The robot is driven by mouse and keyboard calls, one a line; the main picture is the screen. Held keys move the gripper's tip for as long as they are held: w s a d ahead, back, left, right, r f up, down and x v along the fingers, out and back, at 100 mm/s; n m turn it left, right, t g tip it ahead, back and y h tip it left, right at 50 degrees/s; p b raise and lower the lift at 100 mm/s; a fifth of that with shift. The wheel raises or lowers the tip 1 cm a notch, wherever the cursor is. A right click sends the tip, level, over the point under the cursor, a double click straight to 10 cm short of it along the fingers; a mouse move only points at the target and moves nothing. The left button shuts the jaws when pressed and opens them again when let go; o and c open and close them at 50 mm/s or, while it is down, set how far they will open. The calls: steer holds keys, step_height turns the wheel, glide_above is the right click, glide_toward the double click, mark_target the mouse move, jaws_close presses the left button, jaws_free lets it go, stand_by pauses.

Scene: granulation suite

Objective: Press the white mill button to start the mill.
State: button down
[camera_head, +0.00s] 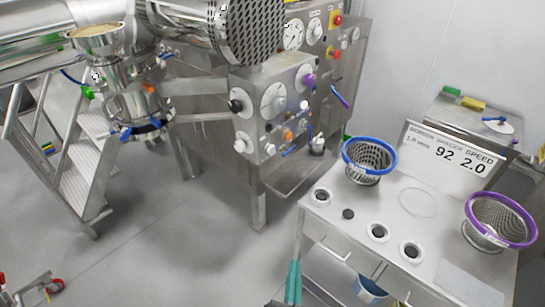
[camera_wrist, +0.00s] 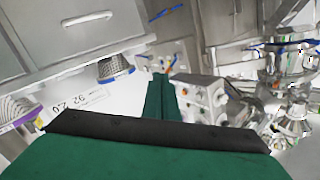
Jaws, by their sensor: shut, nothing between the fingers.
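The steel control panel (camera_head: 262,88) is on the mill in the head view. It carries two white dials and several coloured buttons. A white button (camera_head: 304,105) sits on its right side, below a purple button (camera_head: 308,80). Another white knob (camera_head: 240,146) is at the lower left; I cannot tell for sure which is the mill button. My gripper (camera_head: 293,266) shows as teal fingers at the bottom edge, shut and empty, apart from the panel. In the wrist view, its green fingers (camera_wrist: 159,84) are together, with the panel (camera_wrist: 203,98) beyond them to the right.
Stairs (camera_head: 98,155) stand at left. The floor (camera_head: 190,255) between the stairs and cart is largely clear.

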mark_target(271, 149)
steer(key=w+d+r+t+y, duration=0.1)
steer(key=w+r+t+y, duration=0.1)
steer(key=w+r, duration=1.6)
steer(key=shift+w+d+r+y, duration=0.3)
steer(key=shift+r+y, duration=0.25)
steer(key=shift+y, duration=0.25)
steer(key=w+a, duration=0.5)
steer(key=a, duration=0.2)
steer(key=shift+w+a, duration=0.1)
steer(key=shift+a, duration=0.05)
stand_by(0.9)
steer(key=shift+w+a, duration=0.2)
